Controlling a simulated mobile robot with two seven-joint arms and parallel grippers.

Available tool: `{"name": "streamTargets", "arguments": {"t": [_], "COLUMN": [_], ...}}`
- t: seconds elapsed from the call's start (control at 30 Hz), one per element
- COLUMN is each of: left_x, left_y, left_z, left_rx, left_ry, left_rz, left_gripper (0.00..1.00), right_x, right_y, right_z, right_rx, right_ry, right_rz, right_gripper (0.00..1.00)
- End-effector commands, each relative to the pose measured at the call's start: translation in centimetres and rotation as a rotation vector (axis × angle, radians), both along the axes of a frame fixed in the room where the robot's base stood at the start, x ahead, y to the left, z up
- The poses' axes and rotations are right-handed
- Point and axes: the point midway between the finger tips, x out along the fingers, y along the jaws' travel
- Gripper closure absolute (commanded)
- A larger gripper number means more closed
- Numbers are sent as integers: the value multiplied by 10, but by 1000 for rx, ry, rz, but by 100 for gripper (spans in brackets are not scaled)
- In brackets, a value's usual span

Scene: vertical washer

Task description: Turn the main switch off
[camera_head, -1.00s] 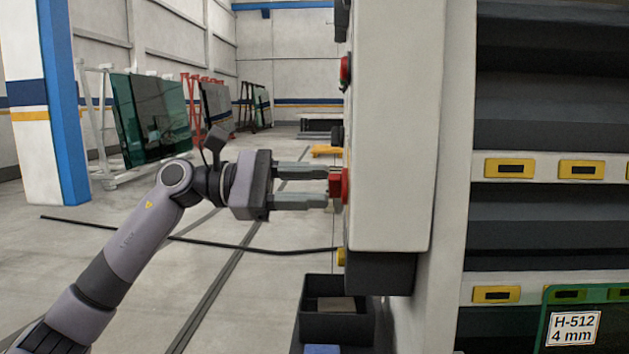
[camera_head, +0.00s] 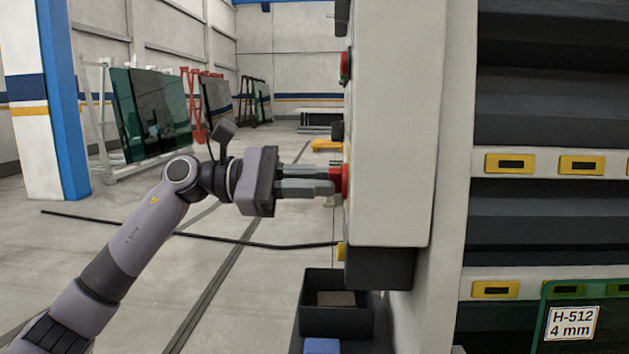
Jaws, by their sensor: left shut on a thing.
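The main switch (camera_head: 345,182) is a red knob on the left-facing side of the light grey control cabinet (camera_head: 397,120). I see it only edge-on, so its exact setting cannot be told. My left gripper (camera_head: 332,181) comes in from the left and is shut on the red knob. Its fingers hide part of the knob and now look rotated about the gripper's long axis. My right gripper is not in view.
A black bin (camera_head: 336,305) stands below. Racked glass sheets (camera_head: 150,113) stand at the back left. The floor left of the cabinet is mostly open, crossed by a dark cable.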

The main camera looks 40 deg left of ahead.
Motion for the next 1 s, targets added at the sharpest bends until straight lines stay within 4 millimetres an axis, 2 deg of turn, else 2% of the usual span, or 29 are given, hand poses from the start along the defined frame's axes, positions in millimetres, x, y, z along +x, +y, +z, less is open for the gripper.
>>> {"name": "streamTargets", "arguments": {"t": [0.57,1.0], "left_x": [-1,-2], "left_y": [0,-1], "left_z": [1,1], "left_rx": [-256,-474], "left_ry": [422,779], "left_rz": [2,1], "left_gripper": [100,100], "right_x": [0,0], "right_y": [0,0], "right_z": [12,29], "right_rx": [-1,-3], "right_ry": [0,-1], "right_rz": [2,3], "right_gripper": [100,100]}}
